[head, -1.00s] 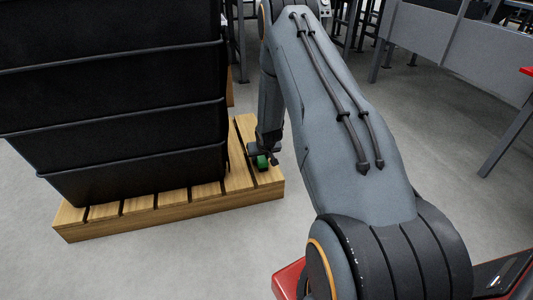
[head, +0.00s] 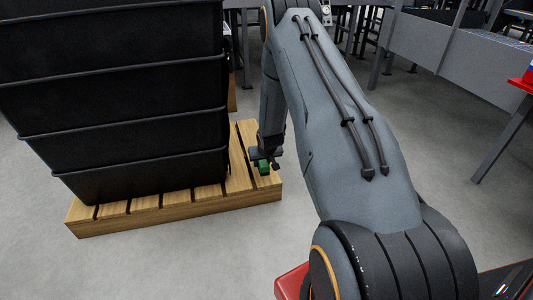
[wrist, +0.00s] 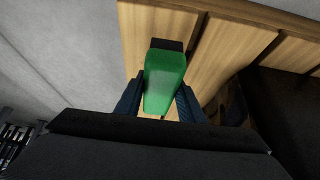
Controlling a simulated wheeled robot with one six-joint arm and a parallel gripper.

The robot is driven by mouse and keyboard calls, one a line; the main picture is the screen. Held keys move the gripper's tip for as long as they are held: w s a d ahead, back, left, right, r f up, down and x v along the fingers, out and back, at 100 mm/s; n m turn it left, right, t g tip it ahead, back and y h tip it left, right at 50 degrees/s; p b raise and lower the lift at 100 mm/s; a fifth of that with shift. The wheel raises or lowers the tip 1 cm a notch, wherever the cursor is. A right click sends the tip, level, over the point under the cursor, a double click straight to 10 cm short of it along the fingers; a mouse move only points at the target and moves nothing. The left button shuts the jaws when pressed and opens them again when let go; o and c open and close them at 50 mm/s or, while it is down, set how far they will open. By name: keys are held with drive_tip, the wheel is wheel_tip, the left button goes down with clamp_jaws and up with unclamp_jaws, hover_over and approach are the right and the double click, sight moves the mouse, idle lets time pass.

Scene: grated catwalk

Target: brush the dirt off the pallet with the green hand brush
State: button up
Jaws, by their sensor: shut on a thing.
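My gripper (head: 267,160) is shut on the green hand brush (head: 263,168), over the right end of the wooden pallet (head: 160,210). In the wrist view the green brush (wrist: 164,82) sits between the two fingers of my gripper (wrist: 161,100), with a dark part at its far end. The slats of the pallet (wrist: 225,42) lie beneath it. I cannot tell whether the brush touches the wood. No dirt can be made out on the visible slats.
A tall stack of black crates (head: 130,120) stands on the pallet, close to the left of my gripper. Grey floor (head: 200,255) is open in front. A grey panelled table (head: 470,60) stands at the back right, and a red surface (head: 522,84) is at the right edge.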

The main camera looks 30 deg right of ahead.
drive_tip(key=shift+d+r+p, duration=0.1)
drive_tip(key=shift+r+p, duration=1)
drive_tip(key=shift+r, duration=0.7)
